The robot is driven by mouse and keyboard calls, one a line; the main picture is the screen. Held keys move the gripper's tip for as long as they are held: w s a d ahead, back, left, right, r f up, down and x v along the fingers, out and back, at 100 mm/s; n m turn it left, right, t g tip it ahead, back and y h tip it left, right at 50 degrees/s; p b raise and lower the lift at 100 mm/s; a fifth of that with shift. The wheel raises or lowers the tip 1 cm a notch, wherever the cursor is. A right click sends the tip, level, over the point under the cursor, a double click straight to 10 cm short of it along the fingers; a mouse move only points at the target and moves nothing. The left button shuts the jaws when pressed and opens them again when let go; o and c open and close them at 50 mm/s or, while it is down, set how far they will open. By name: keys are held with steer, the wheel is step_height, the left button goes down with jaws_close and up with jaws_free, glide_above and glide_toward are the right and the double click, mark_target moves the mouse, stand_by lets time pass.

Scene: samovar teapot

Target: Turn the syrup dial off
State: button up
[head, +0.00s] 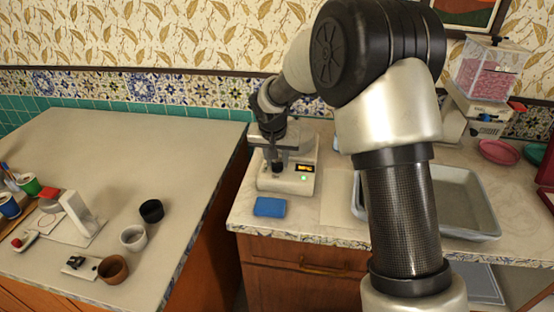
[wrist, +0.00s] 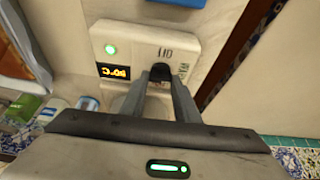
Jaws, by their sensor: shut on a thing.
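The syrup dial is a small black knob (wrist: 161,71) on the front panel of a white machine (wrist: 115,31), seen close up in the wrist view. My gripper (wrist: 160,77) has its two fingers on either side of the knob, shut on it. Small dark marks are printed around the knob, too blurred to read surely. In the head view the machine (head: 302,183) stands on the right counter, with my gripper (head: 277,163) reaching down to its front. The knob's pointer direction cannot be told.
The machine has a lit orange display (wrist: 114,71) and a green light (wrist: 110,49). A blue block (head: 270,207) lies before it. A grey tray (head: 468,233) sits to the right. Cups, such as a brown one (head: 113,269), stand on the left counter (head: 110,150).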

steer(key=n+p, duration=0.1)
steer(key=n+y, duration=0.1)
steer(key=n+p, duration=0.1)
steer(key=shift+d+r+n+y+p, duration=0.2)
steer(key=shift+d+n+y+p, duration=0.1)
steer(key=shift+n+p, duration=0.1)
steer(key=n+y+p, duration=0.1)
steer(key=n+p, duration=0.1)
steer(key=n+g+y+p, duration=0.1)
steer(key=n+p, duration=0.1)
steer(key=n, duration=0.1)
steer(key=shift+w+d+n, duration=0.1)
steer(key=shift+n, duration=0.2)
steer(key=n+g+y+p, duration=0.1)
steer(key=n+p, duration=0.1)
steer(key=n, duration=0.2)
steer(key=shift+w+f, duration=0.1)
steer(key=shift+f, duration=0.05)
steer(key=shift+w+d+n+g+y, duration=0.15)
steer(key=shift+n+g, duration=0.25)
steer(key=shift+n, duration=0.65)
steer(key=shift+s+a+n+g+y, duration=0.15)
steer(key=shift+n+g, duration=0.25)
steer(key=shift+n, duration=0.65)
steer(key=shift+w+d, duration=0.1)
steer(key=o, duration=1)
steer(key=shift+o, duration=0.2)
